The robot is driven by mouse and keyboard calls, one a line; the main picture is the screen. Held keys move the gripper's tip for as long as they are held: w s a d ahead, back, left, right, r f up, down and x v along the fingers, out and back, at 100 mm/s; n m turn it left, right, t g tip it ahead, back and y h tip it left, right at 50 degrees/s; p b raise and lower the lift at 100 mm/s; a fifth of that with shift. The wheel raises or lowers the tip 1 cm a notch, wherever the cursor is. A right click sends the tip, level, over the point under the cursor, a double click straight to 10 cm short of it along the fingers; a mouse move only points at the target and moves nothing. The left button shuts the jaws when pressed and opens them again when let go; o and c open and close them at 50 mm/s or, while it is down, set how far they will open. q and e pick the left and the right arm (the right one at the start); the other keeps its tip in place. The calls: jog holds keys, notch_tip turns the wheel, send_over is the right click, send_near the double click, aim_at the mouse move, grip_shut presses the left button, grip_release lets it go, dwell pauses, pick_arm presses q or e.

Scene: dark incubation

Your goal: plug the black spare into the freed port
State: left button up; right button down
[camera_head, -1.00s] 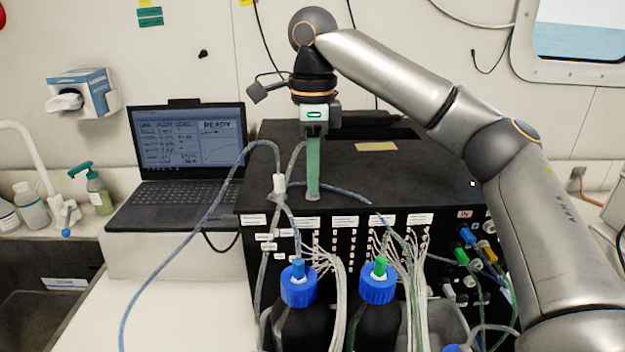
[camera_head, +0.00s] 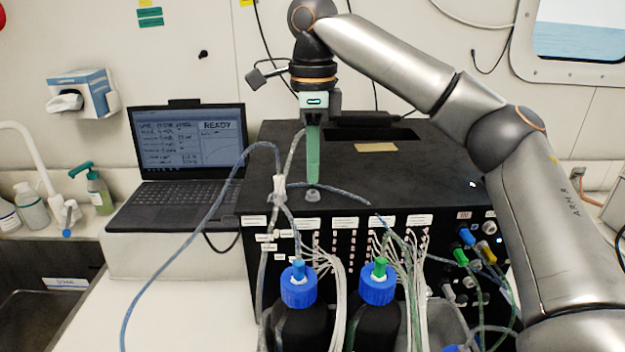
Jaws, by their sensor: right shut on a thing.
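My right gripper (camera_head: 313,184) points straight down over the black box (camera_head: 420,165), its green fingers close together. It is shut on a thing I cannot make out. A small translucent grey piece (camera_head: 313,196) shows right below the fingertips, at the box top; I cannot tell whether they touch. The front panel's right side has ports with a blue plug (camera_head: 467,237), a green plug (camera_head: 461,257) and a yellow plug (camera_head: 488,254). I cannot tell which port is free, and I cannot pick out the black spare. My left gripper is out of view.
Two bottles with blue caps (camera_head: 299,287) (camera_head: 377,284) stand before the box, with bundles of thin tubes (camera_head: 335,285) around them. A bluish tube (camera_head: 205,225) loops across to the box top. A laptop (camera_head: 188,150) stands left. My right arm passes close to the ports.

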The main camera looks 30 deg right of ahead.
jog(key=shift+r, duration=1.95)
